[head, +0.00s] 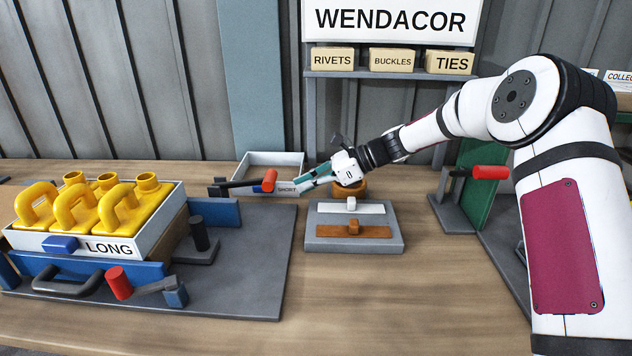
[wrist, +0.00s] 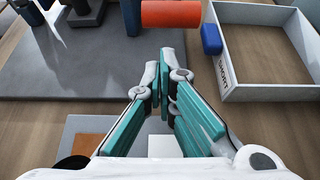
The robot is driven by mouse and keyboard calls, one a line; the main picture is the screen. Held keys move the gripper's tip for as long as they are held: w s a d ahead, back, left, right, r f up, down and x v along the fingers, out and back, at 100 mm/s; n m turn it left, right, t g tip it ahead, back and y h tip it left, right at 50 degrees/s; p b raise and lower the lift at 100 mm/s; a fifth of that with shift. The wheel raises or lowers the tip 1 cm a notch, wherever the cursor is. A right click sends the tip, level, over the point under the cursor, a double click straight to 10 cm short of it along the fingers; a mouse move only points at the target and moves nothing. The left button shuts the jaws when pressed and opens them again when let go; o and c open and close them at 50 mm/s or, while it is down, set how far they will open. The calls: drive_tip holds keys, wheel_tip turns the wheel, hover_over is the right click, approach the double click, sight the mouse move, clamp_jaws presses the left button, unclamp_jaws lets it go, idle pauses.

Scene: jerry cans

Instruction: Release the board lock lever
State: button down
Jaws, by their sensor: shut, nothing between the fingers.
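My gripper (head: 304,186), with teal fingers, reaches left over the table and is shut and empty. Its fingertips (wrist: 165,62) meet in the wrist view. A red-handled lever (head: 268,181) sits at the back right corner of the dark grey board (head: 255,240); its red handle (wrist: 171,14) lies just beyond my fingertips, apart from them. A second red-handled lever (head: 119,282) is at the board's front. A third red-handled lever (head: 489,172) is on a stand at right. No label shows which one is the board lock.
A white tray (head: 91,247) marked LONG holds several yellow jerry cans (head: 122,207) on the left. A white tray (head: 272,159) marked SHORT stands behind my gripper. A grey block (head: 353,241) with white and orange plates lies below right. The front middle table is clear.

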drive_tip(key=shift+b+x, duration=0.3)
drive_tip(key=shift+x, duration=2.2)
